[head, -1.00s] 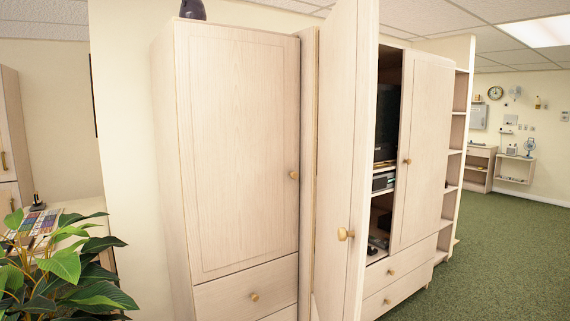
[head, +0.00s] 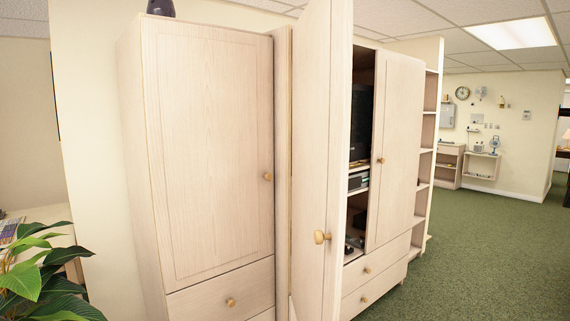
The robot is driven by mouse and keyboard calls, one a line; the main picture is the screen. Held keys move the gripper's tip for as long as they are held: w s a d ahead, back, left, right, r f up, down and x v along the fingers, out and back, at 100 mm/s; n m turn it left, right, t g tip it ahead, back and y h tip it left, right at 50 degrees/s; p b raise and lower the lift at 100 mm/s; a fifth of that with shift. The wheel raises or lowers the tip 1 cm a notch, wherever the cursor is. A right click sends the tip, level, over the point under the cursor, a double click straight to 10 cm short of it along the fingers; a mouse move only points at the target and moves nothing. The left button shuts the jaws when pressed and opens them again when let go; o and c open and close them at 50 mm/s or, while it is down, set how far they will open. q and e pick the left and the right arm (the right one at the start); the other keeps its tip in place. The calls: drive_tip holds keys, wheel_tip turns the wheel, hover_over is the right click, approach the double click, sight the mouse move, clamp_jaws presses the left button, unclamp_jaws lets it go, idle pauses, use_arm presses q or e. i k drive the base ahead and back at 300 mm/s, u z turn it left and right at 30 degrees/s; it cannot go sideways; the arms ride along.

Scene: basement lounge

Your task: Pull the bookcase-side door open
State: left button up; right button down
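A pale wood wall unit stands ahead. Its middle cabinet has two doors and drawers below. The door on the bookcase side (head: 396,150) looks shut, with a round knob (head: 381,160) near its left edge. Beside it on the right is the open-shelved bookcase (head: 427,140). The other door (head: 323,170) of this cabinet stands wide open toward me, its knob (head: 321,237) facing left. Through the gap I see a dark screen (head: 361,122) and a grey device (head: 358,181). Neither gripper is in view.
A tall shut wardrobe (head: 208,150) with a drawer stands at the left. A leafy plant (head: 45,275) is at the lower left. Green carpet (head: 480,260) is clear at the right, with small wall shelves (head: 482,166) far back.

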sight(399, 88)
drive_tip(key=u, duration=0.05)
drive_tip(key=i, duration=0.95)
drive_tip(key=z, duration=0.55)
drive_tip(key=k, duration=1.1)
drive_tip(key=z, duration=0.8)
drive_tip(key=i, duration=1.25)
drive_tip(key=z, duration=0.25)
drive_tip(key=i, duration=1.25)
drive_tip(key=u, duration=0.6)
drive_tip(key=i, duration=1.3)
drive_tip(key=u, duration=0.55)
